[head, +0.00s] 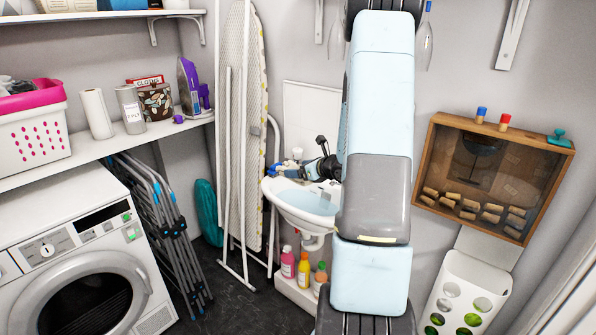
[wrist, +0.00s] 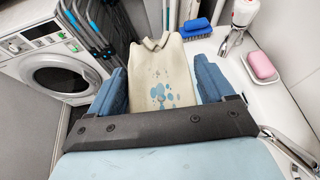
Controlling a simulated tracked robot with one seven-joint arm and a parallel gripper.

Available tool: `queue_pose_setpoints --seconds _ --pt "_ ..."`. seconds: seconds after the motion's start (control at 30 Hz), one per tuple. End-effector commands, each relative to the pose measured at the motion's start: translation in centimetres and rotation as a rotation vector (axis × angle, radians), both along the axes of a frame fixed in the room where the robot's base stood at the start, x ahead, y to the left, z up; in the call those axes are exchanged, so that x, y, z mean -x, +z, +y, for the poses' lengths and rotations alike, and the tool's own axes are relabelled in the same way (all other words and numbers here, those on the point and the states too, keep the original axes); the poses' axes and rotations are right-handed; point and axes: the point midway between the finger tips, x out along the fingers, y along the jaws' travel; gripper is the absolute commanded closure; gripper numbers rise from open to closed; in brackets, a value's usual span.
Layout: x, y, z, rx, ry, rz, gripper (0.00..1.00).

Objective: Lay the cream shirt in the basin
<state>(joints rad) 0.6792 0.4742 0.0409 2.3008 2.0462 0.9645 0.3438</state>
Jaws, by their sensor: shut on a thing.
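The cream shirt (wrist: 150,66), with pale blue spots on its front, stands out ahead between the blue fingers of my gripper (wrist: 163,82) in the wrist view. My gripper is shut on it. The white basin (head: 303,203) is on the back wall in the head view, and its white surface (wrist: 228,72) shows to the right of the shirt in the wrist view. My gripper (head: 287,171) is at the basin in the head view, partly behind my arm. I cannot make out the shirt clearly there, nor tell whether it touches the basin.
A blue brush (wrist: 196,28), a tap (wrist: 238,28) and a pink soap (wrist: 261,65) are at the basin. An ironing board (head: 240,130) leans left of it. Several bottles (head: 304,272) stand below. A wooden case (head: 440,135) hangs at right.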

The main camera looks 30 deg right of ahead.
Motion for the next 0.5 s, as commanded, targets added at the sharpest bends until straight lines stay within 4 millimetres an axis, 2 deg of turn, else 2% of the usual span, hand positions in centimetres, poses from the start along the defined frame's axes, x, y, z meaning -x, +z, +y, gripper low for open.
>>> queue_pose_setpoints --seconds 0.23,0.5 --pt "0.2 -0.8 -0.3 -0.001 0.001 0.0 0.53" --pt "0.2 -3.4 -0.3 -0.002 0.0 0.002 0.53"
